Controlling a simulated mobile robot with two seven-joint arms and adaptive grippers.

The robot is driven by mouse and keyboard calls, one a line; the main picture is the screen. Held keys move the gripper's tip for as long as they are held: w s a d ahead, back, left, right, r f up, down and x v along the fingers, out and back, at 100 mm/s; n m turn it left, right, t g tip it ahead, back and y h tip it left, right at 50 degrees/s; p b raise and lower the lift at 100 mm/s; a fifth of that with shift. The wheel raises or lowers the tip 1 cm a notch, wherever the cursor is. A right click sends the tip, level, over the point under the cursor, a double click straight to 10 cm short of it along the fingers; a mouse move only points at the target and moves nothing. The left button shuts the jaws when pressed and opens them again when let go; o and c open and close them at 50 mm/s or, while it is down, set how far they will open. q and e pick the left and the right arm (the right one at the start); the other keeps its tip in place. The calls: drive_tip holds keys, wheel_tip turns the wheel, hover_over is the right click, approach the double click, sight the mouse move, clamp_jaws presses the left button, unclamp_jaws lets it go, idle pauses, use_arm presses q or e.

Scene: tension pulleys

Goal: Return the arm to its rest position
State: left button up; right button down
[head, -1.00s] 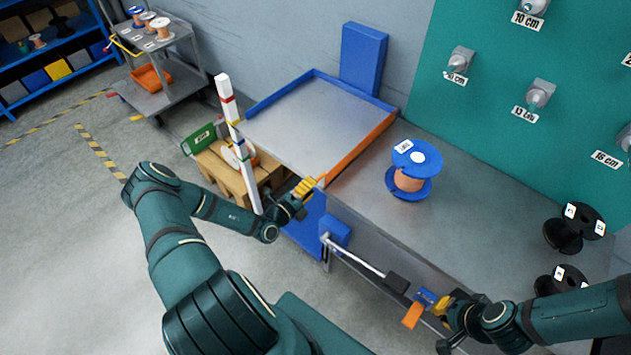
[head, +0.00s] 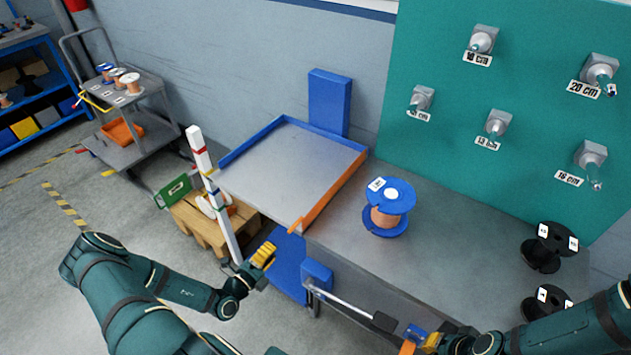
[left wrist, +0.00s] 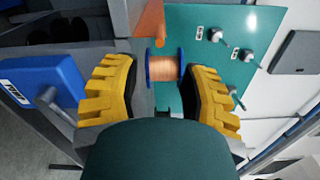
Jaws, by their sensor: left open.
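My left gripper (head: 263,256) is open in the head view, off the near side of the workbench, left of and below the near corner of the blue-and-orange-edged tray (head: 285,165). In the left wrist view, the yellow fingers of my left gripper (left wrist: 162,88) stand wide apart with nothing between them. A copper wire spool with blue flanges (left wrist: 163,68) shows beyond them. My right gripper (head: 432,340) is at the bottom of the head view beside a blue-and-orange piece (head: 409,345). Its fingers are partly hidden, and whether it grips that piece is unclear.
The blue spool (head: 386,210) stands on the grey bench (head: 450,225), with two black spools (head: 549,247) at right. A white post (head: 214,195) and pallet (head: 215,225) stand near my left arm. A blue box with a rod (head: 317,273) juts from the bench front.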

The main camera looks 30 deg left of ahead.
use_arm(q)
drive_tip(key=shift+d, duration=0.1)
drive_tip(key=s+d+r+m+g+h, duration=0.1)
drive_tip(key=d+m+g+h, duration=0.8)
drive_tip(key=d+m+h, duration=0.8)
drive_tip(key=s+d+f+m+g+y+b, duration=0.2)
drive_tip(key=s+d+m+g+y, duration=0.85)
drive_tip(key=m, duration=0.85)
drive_tip(key=w+d+r+m+t+y, duration=0.1)
drive_tip(key=w+r+m+t+y, duration=0.2)
drive_tip(key=m, duration=1)
drive_tip(key=w+r, duration=0.1)
drive_tip(key=w, duration=0.1)
drive_tip(key=shift+w+r+y, duration=0.3)
drive_tip(key=shift+y, duration=0.05)
drive_tip(key=shift+t, duration=0.25)
